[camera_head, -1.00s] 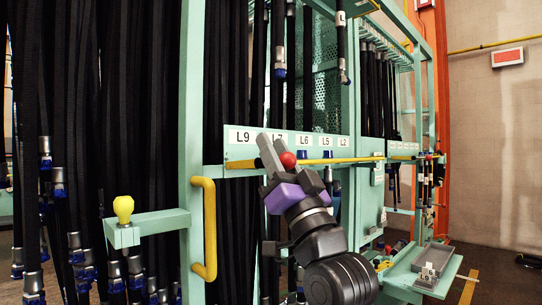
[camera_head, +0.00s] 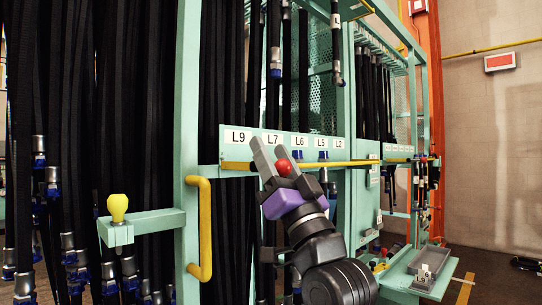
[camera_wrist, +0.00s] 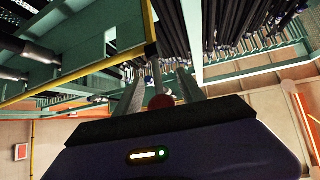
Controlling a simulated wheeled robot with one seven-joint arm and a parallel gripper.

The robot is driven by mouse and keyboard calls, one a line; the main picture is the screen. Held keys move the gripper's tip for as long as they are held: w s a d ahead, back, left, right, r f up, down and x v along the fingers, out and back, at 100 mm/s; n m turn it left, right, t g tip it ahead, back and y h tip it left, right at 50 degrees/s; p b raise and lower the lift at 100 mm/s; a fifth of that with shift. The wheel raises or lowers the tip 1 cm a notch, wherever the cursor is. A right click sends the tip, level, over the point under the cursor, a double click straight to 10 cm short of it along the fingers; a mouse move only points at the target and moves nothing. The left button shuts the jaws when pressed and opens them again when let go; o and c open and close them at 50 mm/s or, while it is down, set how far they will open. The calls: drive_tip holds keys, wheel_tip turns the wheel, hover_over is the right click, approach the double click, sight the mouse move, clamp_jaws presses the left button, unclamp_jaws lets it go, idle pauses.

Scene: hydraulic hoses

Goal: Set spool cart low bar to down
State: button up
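A yellow bar (camera_head: 345,163) runs roughly level across the front of the green rack, just below the label plate; I take it for the cart's low bar. A yellow bar with a black end fitting also shows in the wrist view (camera_wrist: 150,20). My gripper (camera_head: 268,146) is at the left part of the bar, with its two grey fingers spread apart. A red ball knob (camera_head: 283,168) sits between or just beside the fingers; it also shows between them in the wrist view (camera_wrist: 161,101). Gaps show on both sides of it, so it appears ungripped.
A label plate (camera_head: 237,136) with several tags sits above the bar. A yellow vertical handle (camera_head: 205,230) and a green arm with a yellow knob (camera_head: 118,207) stand at left. Black hoses hang behind. A grey tray (camera_head: 430,258) lies lower right.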

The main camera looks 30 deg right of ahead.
drive_tip(key=v, duration=0.7)
drive_tip(key=shift+s+f, duration=0.3)
idle(0.3)
